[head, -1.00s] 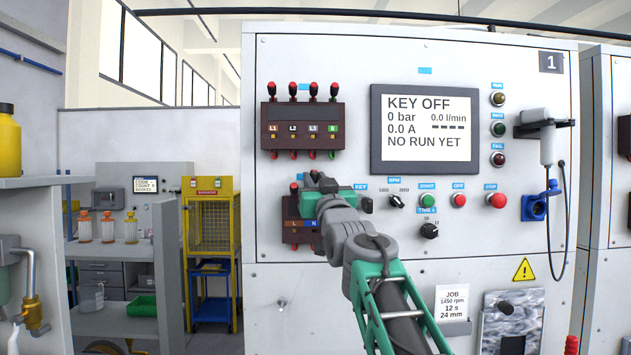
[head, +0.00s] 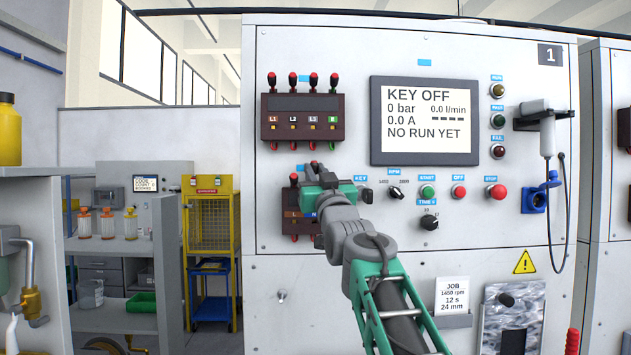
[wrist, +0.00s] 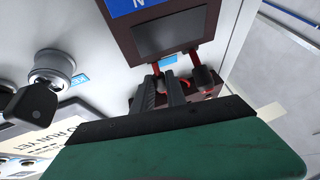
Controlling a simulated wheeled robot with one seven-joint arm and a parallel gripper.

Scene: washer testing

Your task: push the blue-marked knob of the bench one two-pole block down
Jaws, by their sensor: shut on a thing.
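The bench one two-pole block (head: 290,222) is a dark brown box on the white panel, partly hidden by my arm. In the wrist view the block (wrist: 122,40) appears upside down, with a blue N mark (wrist: 142,4). Two red rods come out of its edge towards the four-pole block. My gripper (head: 310,172) is at this edge, pointing at the panel. In the wrist view my gripper (wrist: 162,88) is shut around the end of the rod on the N side; the blue-marked knob is mostly hidden between the fingers. The other knob (wrist: 205,78) stands free beside them.
The four-pole block (head: 303,118) is close above my gripper. The key switch (head: 366,195) sticks out just right of it, and shows large in the wrist view (wrist: 52,70). The screen (head: 424,120) reads KEY OFF. The panel below the two-pole block is mostly flat and clear.

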